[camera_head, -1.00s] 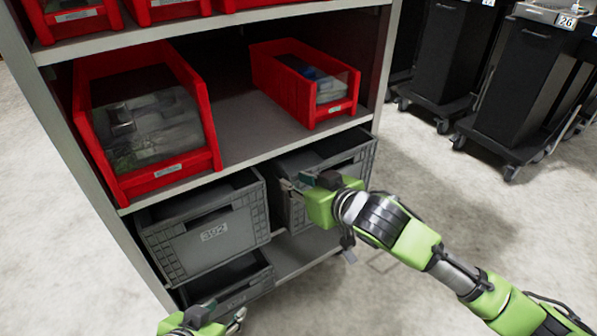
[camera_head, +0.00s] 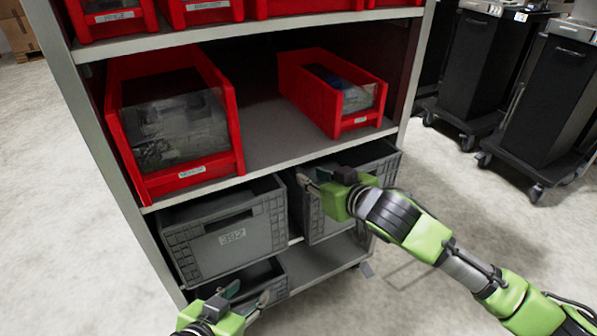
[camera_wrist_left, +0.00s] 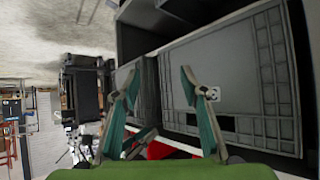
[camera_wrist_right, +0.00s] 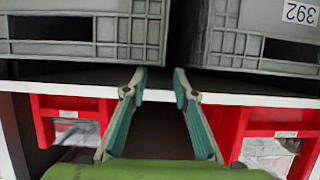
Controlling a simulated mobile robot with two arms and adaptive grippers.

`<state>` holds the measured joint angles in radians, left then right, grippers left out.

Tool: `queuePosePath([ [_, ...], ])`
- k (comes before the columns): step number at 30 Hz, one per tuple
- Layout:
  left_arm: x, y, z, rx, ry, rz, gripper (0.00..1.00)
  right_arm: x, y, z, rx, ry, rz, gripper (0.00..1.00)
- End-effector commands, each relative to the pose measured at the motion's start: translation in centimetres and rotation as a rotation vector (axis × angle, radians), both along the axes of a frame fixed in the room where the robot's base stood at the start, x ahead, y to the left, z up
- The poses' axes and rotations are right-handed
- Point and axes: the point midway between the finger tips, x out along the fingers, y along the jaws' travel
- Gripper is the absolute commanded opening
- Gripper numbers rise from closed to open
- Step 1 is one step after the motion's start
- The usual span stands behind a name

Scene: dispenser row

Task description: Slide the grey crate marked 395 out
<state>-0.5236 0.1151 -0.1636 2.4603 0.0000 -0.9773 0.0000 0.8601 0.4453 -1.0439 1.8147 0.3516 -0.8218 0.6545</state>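No number 395 is readable in any view. A grey crate (camera_head: 322,222) sits on the right of a lower shelf, its front partly hidden by my right gripper (camera_head: 313,180). That gripper is open and empty; in the right wrist view its tips (camera_wrist_right: 159,78) are in front of the gap between this crate (camera_wrist_right: 92,28) and the crate marked 392 (camera_wrist_right: 270,30). The crate marked 392 (camera_head: 222,242) is on the left. A lower grey crate (camera_head: 268,278) is below it, partly hidden. My left gripper (camera_head: 247,296) is open and empty in front of it.
Red bins (camera_head: 180,180) and (camera_head: 330,95) stand on the shelf above. The bare shelf (camera_head: 325,262) shows right of the lower crate. Black carts (camera_head: 545,110) stand at the right, with open floor (camera_head: 470,235) before them.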

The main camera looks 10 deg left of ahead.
Motion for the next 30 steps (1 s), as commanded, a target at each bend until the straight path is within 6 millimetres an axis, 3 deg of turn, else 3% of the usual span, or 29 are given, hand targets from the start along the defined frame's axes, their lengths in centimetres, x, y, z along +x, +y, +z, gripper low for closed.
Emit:
queuePosePath([
  [6,2.6,-1.2,3.1,-0.043,-0.184,-0.014,0.40,2.2,1.6,-1.3,0.000,0.000,0.001,0.26],
  [15,4.9,-2.5,8.5,-0.106,-0.444,-0.030,0.40,5.0,3.7,-2.7,-0.001,-0.001,0.000,0.26],
  [24,5.5,-3.3,13.8,-0.167,-0.683,-0.044,0.40,7.4,5.4,-3.9,-0.001,0.001,0.000,0.26],
  [30,5.4,-3.5,15.7,-0.188,-0.765,-0.049,0.40,8.1,6.0,-4.3,-0.001,0.000,0.001,0.26],
])
